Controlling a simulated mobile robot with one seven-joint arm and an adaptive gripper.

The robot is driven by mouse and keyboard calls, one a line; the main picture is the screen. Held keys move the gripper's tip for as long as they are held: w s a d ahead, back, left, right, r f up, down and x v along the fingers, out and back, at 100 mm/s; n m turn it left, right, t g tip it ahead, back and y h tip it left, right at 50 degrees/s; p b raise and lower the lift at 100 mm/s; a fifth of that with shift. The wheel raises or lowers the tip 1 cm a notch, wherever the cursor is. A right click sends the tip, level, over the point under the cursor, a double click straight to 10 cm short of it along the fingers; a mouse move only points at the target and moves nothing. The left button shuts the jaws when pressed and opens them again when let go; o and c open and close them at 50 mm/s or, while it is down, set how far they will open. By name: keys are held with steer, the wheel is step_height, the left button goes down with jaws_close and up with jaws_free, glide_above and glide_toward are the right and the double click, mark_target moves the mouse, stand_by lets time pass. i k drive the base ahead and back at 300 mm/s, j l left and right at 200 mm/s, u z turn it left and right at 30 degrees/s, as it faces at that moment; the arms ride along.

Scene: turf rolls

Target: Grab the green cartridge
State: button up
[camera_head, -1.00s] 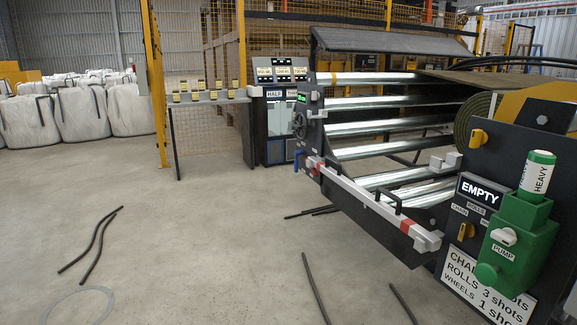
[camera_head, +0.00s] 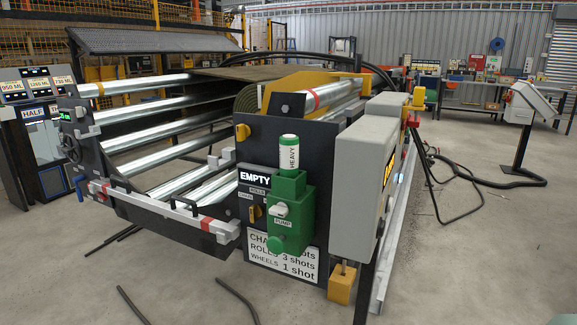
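The green cartridge (camera_head: 289,151) is a small upright cylinder with green ends and a white label reading HEAVY. It stands in the top of the green pump block (camera_head: 291,215), which is fixed to the dark end panel of the roller machine (camera_head: 268,140). The pump block carries a PUMP label and a pale knob. My gripper is not in view, so I cannot see whether it is open or shut.
A grey cabinet (camera_head: 364,180) juts out just right of the pump, with a yellow block (camera_head: 341,285) at its foot. Dark hoses (camera_head: 237,300) lie on the floor in front. A console on a post (camera_head: 533,102) stands at the right.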

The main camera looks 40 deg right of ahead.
mark_target(290, 143)
steer(key=i+j+z, duration=0.6)
steer(key=i, duration=0.2)
